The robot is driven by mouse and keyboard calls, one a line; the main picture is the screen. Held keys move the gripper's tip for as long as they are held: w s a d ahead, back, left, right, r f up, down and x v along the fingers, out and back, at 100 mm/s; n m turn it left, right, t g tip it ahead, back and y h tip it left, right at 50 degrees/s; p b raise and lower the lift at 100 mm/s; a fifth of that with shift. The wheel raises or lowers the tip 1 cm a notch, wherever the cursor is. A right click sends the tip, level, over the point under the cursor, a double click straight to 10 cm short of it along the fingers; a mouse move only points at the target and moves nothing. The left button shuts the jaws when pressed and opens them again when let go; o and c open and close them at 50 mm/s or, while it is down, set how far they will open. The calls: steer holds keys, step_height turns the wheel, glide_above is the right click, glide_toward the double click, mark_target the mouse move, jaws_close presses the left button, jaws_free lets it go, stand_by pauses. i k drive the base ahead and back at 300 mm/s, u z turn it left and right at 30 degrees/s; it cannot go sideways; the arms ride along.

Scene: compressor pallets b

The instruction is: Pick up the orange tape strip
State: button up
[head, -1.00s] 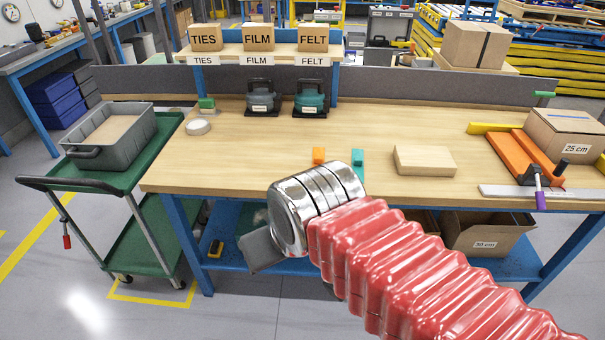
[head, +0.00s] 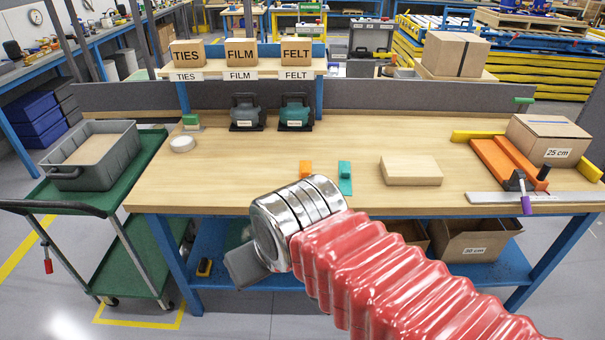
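The orange tape strip (head: 305,168) lies near the front edge of the wooden workbench (head: 250,165). Its lower end is partly hidden behind my arm's metal wrist. A teal strip (head: 345,178) lies just right of it, apart from it. My gripper (head: 244,266) shows only as a grey piece beyond the metal wrist, in front of the bench and lower left of the orange strip in the picture. Its fingers cannot be made out, so I cannot tell whether it is open or shut. Nothing held can be seen.
A wooden block (head: 411,170) lies right of the strips. An orange fixture (head: 508,165) and a 25 cm box (head: 550,140) stand at the right end. A tape roll (head: 182,144) and two dispensers stand farther back. A green trolley (head: 110,195) with a grey bin (head: 92,153) stands left.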

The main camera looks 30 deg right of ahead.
mark_target(305, 166)
steer(key=u, duration=0.1)
steer(key=i, duration=1.35)
steer(key=z, duration=0.7)
